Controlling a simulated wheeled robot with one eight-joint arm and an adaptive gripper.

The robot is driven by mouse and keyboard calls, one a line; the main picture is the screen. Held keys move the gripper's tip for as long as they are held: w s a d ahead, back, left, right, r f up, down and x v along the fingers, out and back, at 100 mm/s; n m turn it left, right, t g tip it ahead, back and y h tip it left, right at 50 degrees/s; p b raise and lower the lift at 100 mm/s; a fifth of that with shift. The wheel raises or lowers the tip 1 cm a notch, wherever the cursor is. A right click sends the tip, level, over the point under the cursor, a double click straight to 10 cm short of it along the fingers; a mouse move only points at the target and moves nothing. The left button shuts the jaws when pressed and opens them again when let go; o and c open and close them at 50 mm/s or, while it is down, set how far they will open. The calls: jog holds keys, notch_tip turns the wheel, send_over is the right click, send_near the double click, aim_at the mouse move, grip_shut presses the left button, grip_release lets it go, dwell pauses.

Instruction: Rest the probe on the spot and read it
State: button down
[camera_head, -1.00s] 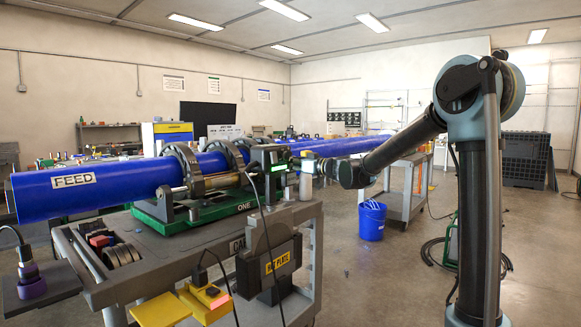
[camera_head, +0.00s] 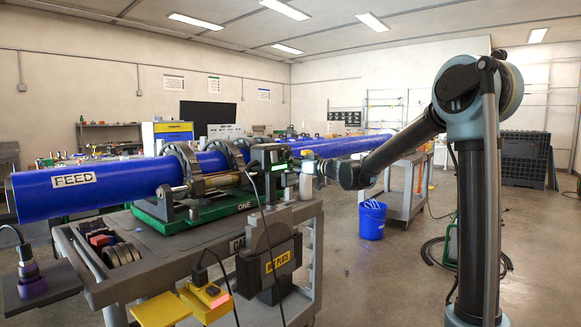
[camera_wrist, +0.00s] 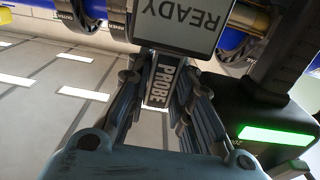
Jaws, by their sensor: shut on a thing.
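My gripper (camera_wrist: 158,78) is shut on the probe (camera_wrist: 160,84). The probe is a dark grey handle marked PROBE, with a pale grey head reading READY (camera_wrist: 192,20), upside down in the wrist view. In the head view my gripper (camera_head: 325,170) is at the right end of the pipe fusion cart, beside the black unit with a green light (camera_head: 270,160). That unit also shows at the right of the wrist view (camera_wrist: 268,112). The probe is small there, and I cannot tell whether its tip touches anything. I cannot make out the spot.
The blue FEED pipe (camera_head: 95,184) lies in ring clamps (camera_head: 180,165) on the cart (camera_head: 210,255). A hot plate holder (camera_head: 277,262) hangs on the cart's front. A blue bucket (camera_head: 371,220) and another cart (camera_head: 405,200) stand behind my arm. Floor right of the cart is open.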

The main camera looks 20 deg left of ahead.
jog(key=shift+f, duration=0.35)
dwell(2.6)
dwell(0.5)
jog(key=shift+r, duration=1.05)
jog(key=w+d+r, duration=0.2)
jog(key=w+d, duration=0.1)
jog(key=w, duration=0.6)
jog(key=shift+w+d+r, duration=0.15)
jog(key=shift+d, duration=0.25)
dwell(0.4)
